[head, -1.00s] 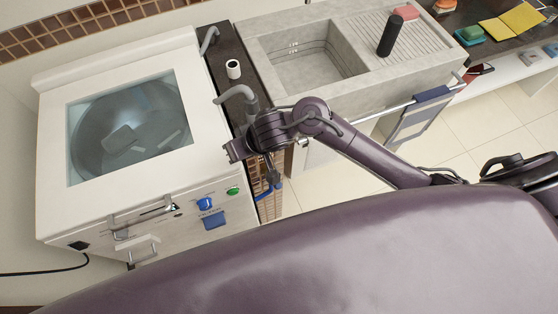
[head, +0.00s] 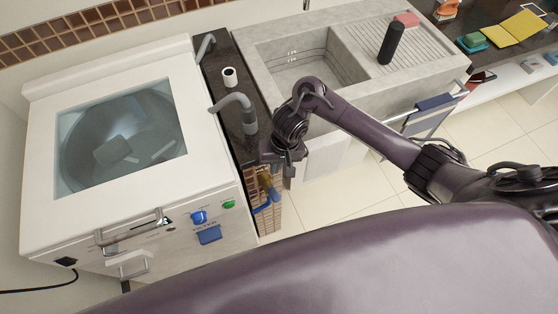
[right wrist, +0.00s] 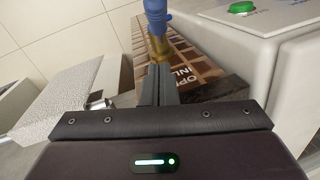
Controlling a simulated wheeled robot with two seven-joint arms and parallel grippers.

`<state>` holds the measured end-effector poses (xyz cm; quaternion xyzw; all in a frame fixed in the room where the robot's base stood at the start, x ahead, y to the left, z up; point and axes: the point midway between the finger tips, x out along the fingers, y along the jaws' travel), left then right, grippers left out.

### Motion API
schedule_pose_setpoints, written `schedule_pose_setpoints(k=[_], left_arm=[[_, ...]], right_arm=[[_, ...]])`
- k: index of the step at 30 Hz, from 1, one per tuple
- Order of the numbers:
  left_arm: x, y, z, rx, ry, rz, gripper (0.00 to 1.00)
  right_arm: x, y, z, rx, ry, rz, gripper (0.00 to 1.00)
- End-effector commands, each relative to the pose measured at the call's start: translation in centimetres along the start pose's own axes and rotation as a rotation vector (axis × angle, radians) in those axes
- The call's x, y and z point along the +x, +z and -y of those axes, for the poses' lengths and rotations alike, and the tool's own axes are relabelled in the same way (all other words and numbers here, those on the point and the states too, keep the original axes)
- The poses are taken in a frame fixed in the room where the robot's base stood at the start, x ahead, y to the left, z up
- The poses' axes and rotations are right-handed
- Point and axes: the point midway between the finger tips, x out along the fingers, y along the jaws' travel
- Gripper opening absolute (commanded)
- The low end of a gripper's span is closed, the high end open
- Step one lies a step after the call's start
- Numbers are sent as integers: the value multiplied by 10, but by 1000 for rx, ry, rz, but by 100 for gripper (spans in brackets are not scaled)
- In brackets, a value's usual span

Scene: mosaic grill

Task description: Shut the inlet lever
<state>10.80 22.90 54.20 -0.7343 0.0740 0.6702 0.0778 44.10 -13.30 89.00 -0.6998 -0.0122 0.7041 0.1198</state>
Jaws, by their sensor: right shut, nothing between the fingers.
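The inlet lever (head: 267,201) is blue and sits low on the tiled strip between the washing machine and the sink. Its brass valve body (head: 264,181) shows just above the blue part. In the right wrist view the blue lever (right wrist: 157,14) is at the top, with the brass valve (right wrist: 159,48) right below it. My right gripper (head: 287,174) is beside the valve in the head view. In the right wrist view its fingers (right wrist: 159,84) are shut and empty, pointing at the brass. I cannot tell if they touch. My left gripper is not in view.
The washing machine (head: 215,172) stands left of the valve. The stone sink (head: 262,72) with a towel rail (head: 395,113) is to the right. A grey pipe (head: 236,100) stands above.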

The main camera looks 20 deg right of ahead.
Motion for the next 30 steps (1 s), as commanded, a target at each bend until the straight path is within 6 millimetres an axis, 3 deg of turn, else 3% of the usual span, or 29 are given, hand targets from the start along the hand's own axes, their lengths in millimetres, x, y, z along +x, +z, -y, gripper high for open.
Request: schedule_pose_setpoints(k=[3,10,24,30], left_arm=[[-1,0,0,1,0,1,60],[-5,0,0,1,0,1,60],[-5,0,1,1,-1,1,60],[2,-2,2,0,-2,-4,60]], right_arm=[[20,5,-1,0,4,3,0],[39,25,-1,-1,4,0,0],[43,28,-1,-2,2,-4,0],[46,17,0,-6,-4,-33,0]])
